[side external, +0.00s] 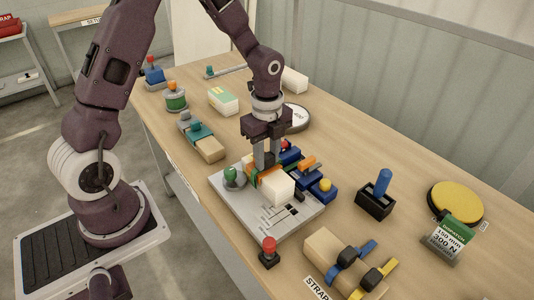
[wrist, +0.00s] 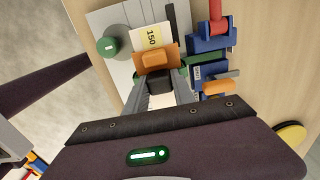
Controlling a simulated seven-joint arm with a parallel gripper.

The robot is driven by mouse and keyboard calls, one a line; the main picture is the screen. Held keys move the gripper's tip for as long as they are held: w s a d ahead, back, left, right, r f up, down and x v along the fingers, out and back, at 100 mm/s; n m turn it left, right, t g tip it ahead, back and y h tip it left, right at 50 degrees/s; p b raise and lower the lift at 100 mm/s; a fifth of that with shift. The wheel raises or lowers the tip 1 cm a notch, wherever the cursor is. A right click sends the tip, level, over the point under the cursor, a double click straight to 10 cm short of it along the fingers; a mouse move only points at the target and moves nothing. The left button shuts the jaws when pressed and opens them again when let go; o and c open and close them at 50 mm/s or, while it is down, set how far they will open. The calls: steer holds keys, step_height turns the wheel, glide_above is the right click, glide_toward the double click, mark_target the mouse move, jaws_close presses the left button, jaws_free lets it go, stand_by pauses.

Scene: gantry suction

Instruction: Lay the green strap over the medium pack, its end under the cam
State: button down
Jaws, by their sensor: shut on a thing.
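The pale pack (side external: 277,188) sits on the grey plate (side external: 225,200). In the wrist view, a white and yellow label reading 150 (wrist: 152,38) lies beyond my fingers. My gripper (side external: 266,164) is low at the back of the pack. A green band (side external: 253,178) shows beside the fingers, and green strap (wrist: 205,60) runs towards the blue cam blocks (side external: 305,176). The fingers hide much of the strap, and I cannot tell whether its end is under a cam.
A green knob (side external: 231,174) stands on the plate's left. Red, orange and yellow levers top the blue blocks. A red-topped post (side external: 268,250) and strap holder (side external: 335,255) with blue and yellow straps stand in front. A blue-handled tool (side external: 380,190) and yellow disc (side external: 455,200) stand right.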

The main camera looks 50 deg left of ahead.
steer(key=shift+f, duration=0.1)
steer(key=c, duration=1)
jaws_free()
steer(key=shift+o, duration=0.2)
step_height(320, 180, up, 7)
steer(key=shift+r, duration=0.1)
